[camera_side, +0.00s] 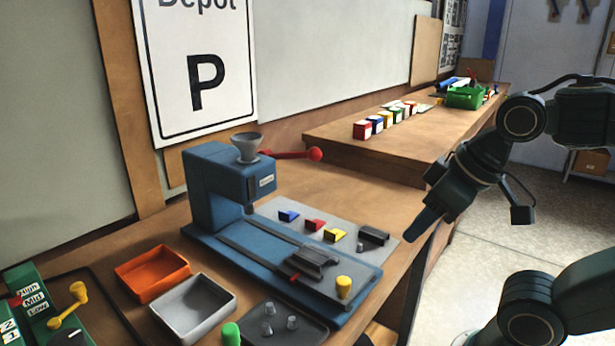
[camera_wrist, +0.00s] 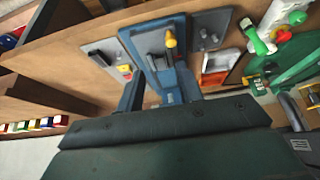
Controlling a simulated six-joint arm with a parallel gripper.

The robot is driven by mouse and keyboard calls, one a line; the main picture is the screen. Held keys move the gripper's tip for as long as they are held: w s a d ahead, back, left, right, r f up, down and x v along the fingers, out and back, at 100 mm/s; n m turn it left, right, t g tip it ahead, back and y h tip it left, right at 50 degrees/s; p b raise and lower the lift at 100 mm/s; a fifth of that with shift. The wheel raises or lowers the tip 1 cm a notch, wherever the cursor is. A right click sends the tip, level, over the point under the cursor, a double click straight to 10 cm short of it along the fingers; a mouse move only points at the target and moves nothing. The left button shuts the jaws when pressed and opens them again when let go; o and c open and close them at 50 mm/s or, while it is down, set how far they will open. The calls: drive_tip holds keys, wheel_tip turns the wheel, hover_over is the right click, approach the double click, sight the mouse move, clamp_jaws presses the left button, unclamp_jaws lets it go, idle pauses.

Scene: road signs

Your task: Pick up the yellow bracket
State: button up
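The yellow bracket (camera_side: 336,235) lies on a light grey plate (camera_side: 268,208) behind the blue press. It is in a row with a blue bracket (camera_side: 288,216), a red bracket (camera_side: 314,225) and a dark grey block (camera_side: 373,237). In the wrist view, small yellow and red pieces (camera_wrist: 124,68) show on the grey plate; they are too small to make out well. My gripper (camera_side: 418,228) hangs to the right of the plate, past the table edge, apart from the bracket. In the wrist view my gripper (camera_wrist: 160,88) has its two fingers spread, with nothing held between them.
The blue press (camera_side: 222,185) with a red-knobbed lever (camera_side: 314,154) stands left of the plate. A yellow knob (camera_side: 343,286) rises from its base. Orange (camera_side: 152,273) and grey (camera_side: 194,305) trays sit at front left. Coloured boxes (camera_side: 362,130) line the far bench.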

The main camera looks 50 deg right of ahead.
drive_tip(key=shift+c, duration=0.7)
drive_tip(key=w+d+f, duration=0.3)
drive_tip(key=w+d, duration=0.4)
drive_tip(key=w, duration=0.3)
drive_tip(key=w+d+f+g, duration=0.1)
drive_tip(key=w+d+f, duration=0.3)
drive_tip(key=w+d, duration=0.4)
drive_tip(key=shift+w+f+m, duration=0.3)
drive_tip(key=shift+w, duration=0.7)
drive_tip(key=shift+x, duration=4.3)
